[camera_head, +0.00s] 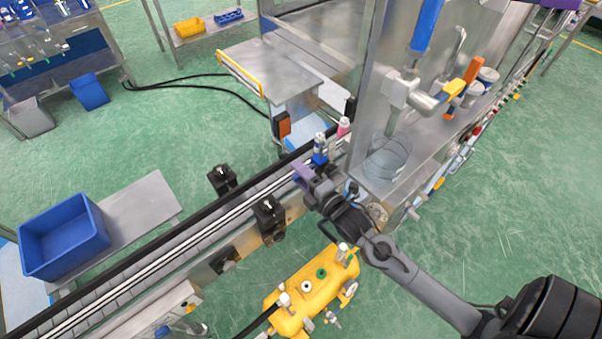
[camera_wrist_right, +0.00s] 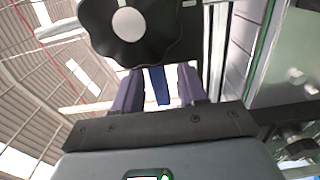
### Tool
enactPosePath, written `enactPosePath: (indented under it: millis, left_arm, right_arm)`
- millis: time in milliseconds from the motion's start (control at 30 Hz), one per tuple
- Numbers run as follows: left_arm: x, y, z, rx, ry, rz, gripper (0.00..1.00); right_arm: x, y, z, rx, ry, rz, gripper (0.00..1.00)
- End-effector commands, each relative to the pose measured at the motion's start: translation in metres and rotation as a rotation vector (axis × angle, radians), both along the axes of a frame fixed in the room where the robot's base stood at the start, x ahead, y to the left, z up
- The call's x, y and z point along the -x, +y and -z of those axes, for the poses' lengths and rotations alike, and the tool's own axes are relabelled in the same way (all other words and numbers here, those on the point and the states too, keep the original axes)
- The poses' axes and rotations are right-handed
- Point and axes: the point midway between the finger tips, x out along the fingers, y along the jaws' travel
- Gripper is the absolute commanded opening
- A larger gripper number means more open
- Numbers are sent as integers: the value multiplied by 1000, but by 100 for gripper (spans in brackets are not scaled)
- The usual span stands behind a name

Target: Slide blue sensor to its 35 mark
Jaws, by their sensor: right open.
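A small blue part (camera_head: 320,158), which looks like the blue sensor, sits at the conveyor rail just beyond my right gripper (camera_head: 304,173). My right gripper's purple fingers are open over the rail. In the right wrist view, a narrow blue strip (camera_wrist_right: 158,86) shows between the two spread fingers (camera_wrist_right: 158,90), with a gap on both sides. It appears to be the same blue part, but I cannot tell for sure. A black lobed knob (camera_wrist_right: 150,28) is just past the fingertips there. No scale or 35 mark is legible. My left gripper is out of view.
Two black knobbed blocks (camera_head: 268,214) (camera_head: 222,179) stand along the conveyor (camera_head: 150,270). A steel machine frame (camera_head: 385,170) rises close to my right gripper. A yellow tank (camera_head: 312,292) stands below the rail. A blue bin (camera_head: 64,236) is at the left.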

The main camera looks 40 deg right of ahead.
Motion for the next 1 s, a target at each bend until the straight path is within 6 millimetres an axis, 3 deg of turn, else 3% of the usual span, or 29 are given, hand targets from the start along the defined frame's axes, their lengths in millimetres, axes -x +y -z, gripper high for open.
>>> enactPosePath:
  millis: [33, 300, 567, 800, 1000]
  left_arm:
    - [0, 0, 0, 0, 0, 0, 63]
    - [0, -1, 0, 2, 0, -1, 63]
    - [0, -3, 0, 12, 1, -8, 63]
    - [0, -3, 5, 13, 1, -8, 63]
    - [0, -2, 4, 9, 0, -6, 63]
  right_arm:
    - [0, 0, 0, 0, 0, 0, 38]
    - [0, 0, 0, 0, 0, 0, 0]
    - [0, 0, 1, 0, 0, 1, 0]
    - [0, 0, 26, 0, 4, 1, 0]
    - [0, 0, 24, 0, 0, 1, 0]
